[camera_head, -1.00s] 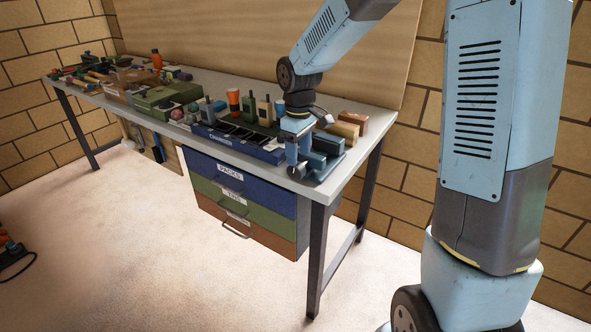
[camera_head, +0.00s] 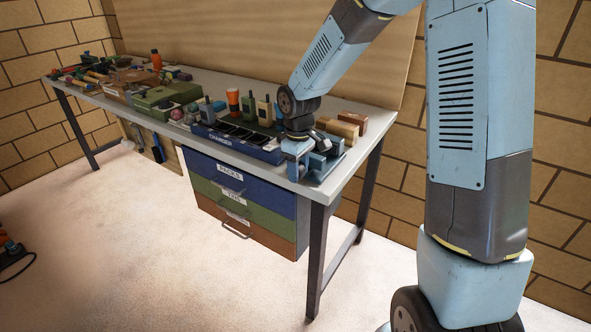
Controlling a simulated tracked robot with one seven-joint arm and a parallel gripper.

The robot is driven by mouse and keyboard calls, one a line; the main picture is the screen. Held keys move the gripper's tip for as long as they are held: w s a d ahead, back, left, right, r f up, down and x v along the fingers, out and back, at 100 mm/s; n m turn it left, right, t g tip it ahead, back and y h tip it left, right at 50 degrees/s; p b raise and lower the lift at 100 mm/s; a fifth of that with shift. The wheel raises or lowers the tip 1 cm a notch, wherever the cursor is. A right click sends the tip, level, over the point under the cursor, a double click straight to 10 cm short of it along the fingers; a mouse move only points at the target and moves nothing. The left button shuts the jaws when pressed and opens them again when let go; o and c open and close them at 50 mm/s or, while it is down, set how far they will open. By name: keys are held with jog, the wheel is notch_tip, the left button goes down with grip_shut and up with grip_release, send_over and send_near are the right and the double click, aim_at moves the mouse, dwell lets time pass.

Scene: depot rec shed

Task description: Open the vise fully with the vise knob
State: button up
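The blue vise (camera_head: 326,165) is at the front right corner of the workbench. My gripper (camera_head: 296,172) is at the vise's front left side, reaching down from above. My wrist and gripper cover part of the vise. The vise knob cannot be made out behind my gripper. The fingers are too small and overlapped to tell whether they are open or shut, or whether they touch the knob.
A blue charger tray (camera_head: 232,143) with dark slots lies left of my gripper. Radios, an orange cup (camera_head: 233,101) and wooden blocks (camera_head: 342,129) stand behind. Labelled drawers (camera_head: 244,201) hang under the workbench (camera_head: 352,178).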

jog(key=c, duration=0.6)
jog(key=shift+w+r+g+h, duration=0.1)
jog(key=shift+g+h, duration=0.6)
jog(key=shift+h, duration=0.2)
jog(key=o, duration=0.8)
jog(key=shift+c, duration=0.2)
jog(key=shift+o, duration=0.9)
notch_tip(320, 180, up, 14)
jog(key=w+a, duration=0.1)
jog(key=a, duration=0.1)
jog(key=shift+w+f, duration=0.25)
jog(key=shift+w, duration=0.1)
